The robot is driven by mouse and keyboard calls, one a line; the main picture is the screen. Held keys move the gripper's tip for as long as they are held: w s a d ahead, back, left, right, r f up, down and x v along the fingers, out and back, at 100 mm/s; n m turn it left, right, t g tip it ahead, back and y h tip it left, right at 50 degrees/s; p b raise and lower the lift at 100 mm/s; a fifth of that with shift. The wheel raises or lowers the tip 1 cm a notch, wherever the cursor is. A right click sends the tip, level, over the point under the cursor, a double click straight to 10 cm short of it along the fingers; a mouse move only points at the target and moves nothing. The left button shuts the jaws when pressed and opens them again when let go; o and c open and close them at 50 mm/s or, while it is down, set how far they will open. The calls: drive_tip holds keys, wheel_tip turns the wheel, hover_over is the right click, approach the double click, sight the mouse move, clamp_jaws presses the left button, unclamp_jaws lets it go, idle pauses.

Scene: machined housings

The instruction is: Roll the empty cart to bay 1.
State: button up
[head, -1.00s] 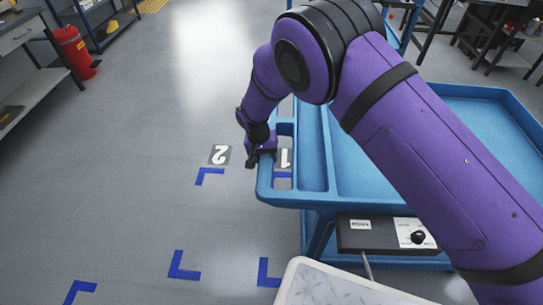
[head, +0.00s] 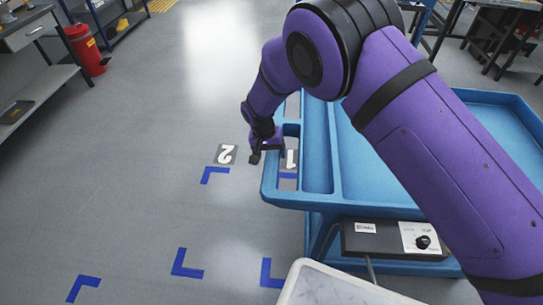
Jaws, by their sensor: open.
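A blue cart (head: 352,197) stands at the right in the head view, with a tray top and a handle bar (head: 270,179) along its left end. The part of the tray that shows is empty; my purple arm hides much of the rest. My gripper (head: 259,152) is open at the handle bar, with its dark fingers over the bar's outer side. Whether they touch it cannot be told. The floor mark "1" (head: 291,158) shows through the opening beside the handle, with a blue stripe (head: 288,176) below it.
A grey box with a knob (head: 395,240) sits under the tray. The floor mark "2" (head: 227,154) and blue corner marks (head: 187,264) lie left of the cart. A red bin (head: 86,50) stands far left. The left floor is clear.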

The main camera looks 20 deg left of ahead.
wheel_tip(320, 180, up, 9)
drive_tip(key=a, duration=0.1)
drive_tip(key=shift+s+a, duration=0.3)
drive_tip(key=shift+f, duration=0.15)
